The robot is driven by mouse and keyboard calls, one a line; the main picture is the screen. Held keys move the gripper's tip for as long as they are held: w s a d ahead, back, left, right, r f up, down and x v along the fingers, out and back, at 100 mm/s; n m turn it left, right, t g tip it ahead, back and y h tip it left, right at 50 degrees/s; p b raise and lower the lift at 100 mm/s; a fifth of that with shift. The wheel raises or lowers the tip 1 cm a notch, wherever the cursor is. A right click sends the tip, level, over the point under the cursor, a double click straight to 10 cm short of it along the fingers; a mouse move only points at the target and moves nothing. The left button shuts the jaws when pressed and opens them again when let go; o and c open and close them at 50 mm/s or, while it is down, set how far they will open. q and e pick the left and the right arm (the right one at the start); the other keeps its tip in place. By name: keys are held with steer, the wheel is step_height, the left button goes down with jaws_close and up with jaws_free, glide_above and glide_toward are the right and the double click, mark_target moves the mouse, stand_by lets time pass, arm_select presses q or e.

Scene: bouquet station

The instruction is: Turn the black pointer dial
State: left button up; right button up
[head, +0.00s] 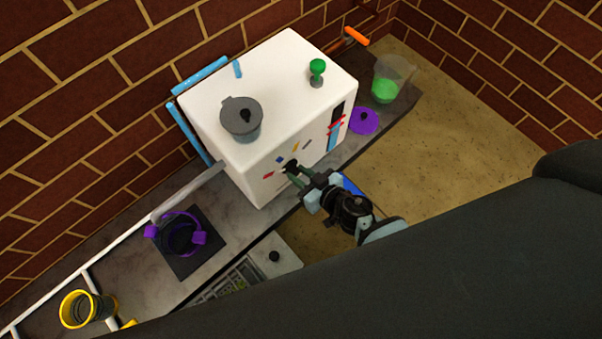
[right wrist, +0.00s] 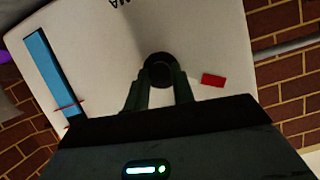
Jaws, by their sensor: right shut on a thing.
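The black pointer dial (head: 291,165) is on the front face of the white box-shaped machine (head: 229,162), with small coloured marks around it. My right gripper (head: 294,175) reaches up to the dial from the lower right. In the right wrist view the dial (right wrist: 160,70) is a dark round knob between the two fingertips of my right gripper (right wrist: 160,86), which are shut on its sides. A red mark (right wrist: 213,80) lies to the right of the dial there. The dial's pointer cannot be made out. My left gripper is not in view.
A grey lidded pot (head: 241,119) and a green-topped knob (head: 317,70) are on the machine's top. A purple lid (head: 364,121) and a jug of green liquid (head: 390,78) stand to its right. A purple-handled pot (head: 182,237) and a yellow cup (head: 84,309) are at left.

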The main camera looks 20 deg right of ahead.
steer(key=shift+d+r+m+y+p, duration=0.15)
steer(key=shift+m+y+p, duration=0.35)
steer(key=shift+m+p, duration=0.3)
steer(key=m+y+b, duration=0.2)
steer(key=m, duration=0.3)
steer(key=f+m+t+y+b, duration=0.1)
steer(key=m+y+b, duration=0.1)
steer(key=m+b, duration=0.1)
steer(key=m+y+b, duration=0.2)
steer(key=m+b, duration=0.1)
steer(key=m, duration=0.3)
steer(key=shift+w+d+f+m+t+y, duration=0.1)
steer(key=shift+d+f+m+t+y, duration=0.05)
steer(key=shift+f+m+t+y, duration=0.2)
steer(key=shift+m+t+b, duration=0.35)
steer(key=shift+m+b, duration=0.6)
steer(key=shift+b, duration=0.1)
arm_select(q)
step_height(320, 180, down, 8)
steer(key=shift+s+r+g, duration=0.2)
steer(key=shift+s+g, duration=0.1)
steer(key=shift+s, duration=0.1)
arm_select(e)
steer(key=shift+m, duration=0.3)
